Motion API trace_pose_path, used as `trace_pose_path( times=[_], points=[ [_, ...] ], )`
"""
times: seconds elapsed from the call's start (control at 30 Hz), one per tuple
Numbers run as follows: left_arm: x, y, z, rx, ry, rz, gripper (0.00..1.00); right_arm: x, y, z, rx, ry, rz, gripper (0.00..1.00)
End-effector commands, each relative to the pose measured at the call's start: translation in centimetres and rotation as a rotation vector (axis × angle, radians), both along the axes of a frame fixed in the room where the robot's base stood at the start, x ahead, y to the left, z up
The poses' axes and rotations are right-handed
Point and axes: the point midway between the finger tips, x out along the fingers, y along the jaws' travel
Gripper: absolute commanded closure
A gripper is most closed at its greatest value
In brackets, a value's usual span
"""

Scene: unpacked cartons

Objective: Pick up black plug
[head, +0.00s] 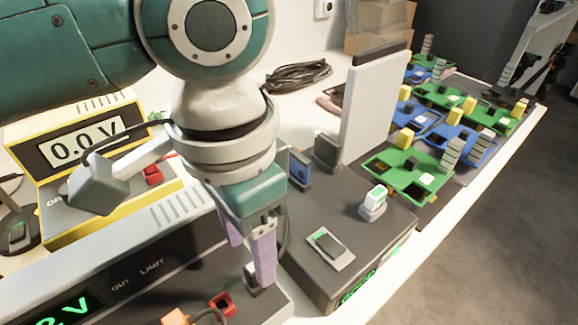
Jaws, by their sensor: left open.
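My left gripper (250,266) has purple fingers pointing down at the front edge of the grey power supply. It is open. A small dark plug-like piece with a light edge (250,280) is at the fingertips, partly hidden by the near finger. I cannot tell whether the fingers touch it. Another dark block (326,152) stands upright at the back of the dark box, beside the white panel. I cannot tell for sure which of these is the black plug. My right gripper is not in view.
The dark box (345,280) carries a rocker switch (330,248) and a white-green button (374,202). A yellow meter (85,138) reads 0.0 V at left. A white panel (370,110) stands upright behind. Green and blue circuit boards (408,174) fill the right side. A coiled black cable (297,76) lies behind.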

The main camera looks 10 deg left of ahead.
Motion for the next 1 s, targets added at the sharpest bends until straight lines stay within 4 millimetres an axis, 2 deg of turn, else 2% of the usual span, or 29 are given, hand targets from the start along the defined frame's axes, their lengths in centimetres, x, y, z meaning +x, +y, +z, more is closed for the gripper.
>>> trace_pose_path(
  times=[0.03,0.2,0.3,0.53,1.0],
  points=[
    [-0.1,0.0,-1.1,0.002,0.003,0.0,0.43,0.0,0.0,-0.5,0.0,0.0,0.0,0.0],
    [-0.1,-0.1,-3.7,0.001,0.003,0.0,0.43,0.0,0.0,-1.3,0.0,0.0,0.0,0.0],
    [-0.1,-0.1,-4.3,0.001,0.001,-0.001,0.43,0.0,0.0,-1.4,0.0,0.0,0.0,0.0],
    [-0.1,-0.1,-4.3,0.0,0.0,-0.001,0.44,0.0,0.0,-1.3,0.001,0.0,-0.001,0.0],
    [-0.1,-0.1,-4.3,0.001,-0.001,-0.001,0.96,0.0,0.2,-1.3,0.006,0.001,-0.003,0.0]
  ],
)
